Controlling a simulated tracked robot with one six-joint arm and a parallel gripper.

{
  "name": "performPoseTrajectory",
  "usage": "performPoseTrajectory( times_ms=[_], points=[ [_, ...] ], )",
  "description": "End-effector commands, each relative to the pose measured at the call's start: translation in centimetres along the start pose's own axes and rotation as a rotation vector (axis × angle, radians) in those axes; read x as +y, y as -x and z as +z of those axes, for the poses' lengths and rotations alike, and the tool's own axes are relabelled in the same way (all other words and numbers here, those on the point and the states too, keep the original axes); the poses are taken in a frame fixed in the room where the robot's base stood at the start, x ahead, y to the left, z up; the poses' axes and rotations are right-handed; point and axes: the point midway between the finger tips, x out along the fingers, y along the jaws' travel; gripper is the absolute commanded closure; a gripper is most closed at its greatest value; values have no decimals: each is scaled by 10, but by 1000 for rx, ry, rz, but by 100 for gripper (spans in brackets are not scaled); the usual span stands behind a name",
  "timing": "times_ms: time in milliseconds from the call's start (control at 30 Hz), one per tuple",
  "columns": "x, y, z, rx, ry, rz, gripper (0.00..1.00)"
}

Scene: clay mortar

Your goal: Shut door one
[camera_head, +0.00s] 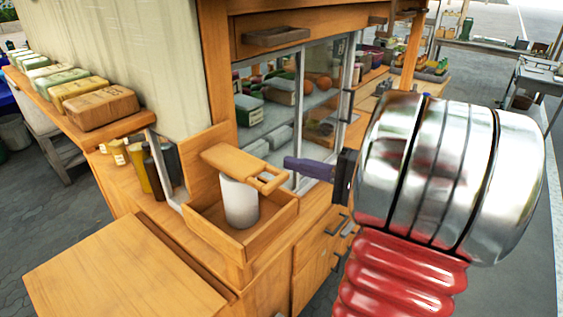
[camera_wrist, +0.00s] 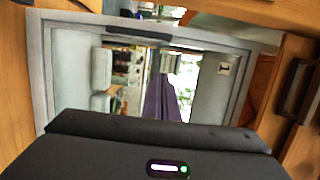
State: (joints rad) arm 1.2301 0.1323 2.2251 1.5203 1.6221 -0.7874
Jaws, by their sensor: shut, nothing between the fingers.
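The cabinet with glass doors (camera_head: 321,105) stands in the middle of the head view, with grey frames and goods visible behind the glass. The fingers also show in the wrist view (camera_wrist: 161,92), in front of the door. I cannot tell whether they touch it.
A wooden box (camera_head: 262,228) holding a white cylinder (camera_head: 239,203) with a wooden piece on top stands just left of my gripper. Drawers with dark handles (camera_head: 318,248) lie below. A shelf with several wrapped blocks (camera_head: 92,102) is at the left.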

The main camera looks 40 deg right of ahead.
Motion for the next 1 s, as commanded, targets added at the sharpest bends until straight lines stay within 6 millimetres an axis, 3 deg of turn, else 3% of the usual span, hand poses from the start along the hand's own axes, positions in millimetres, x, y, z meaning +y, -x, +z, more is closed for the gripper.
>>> performPoseTrajectory(
  times_ms=[233,1000],
  points=[
    [0,18,0,0,0,0,100],
    [0,18,1,-2,0,0,100]
  ],
)
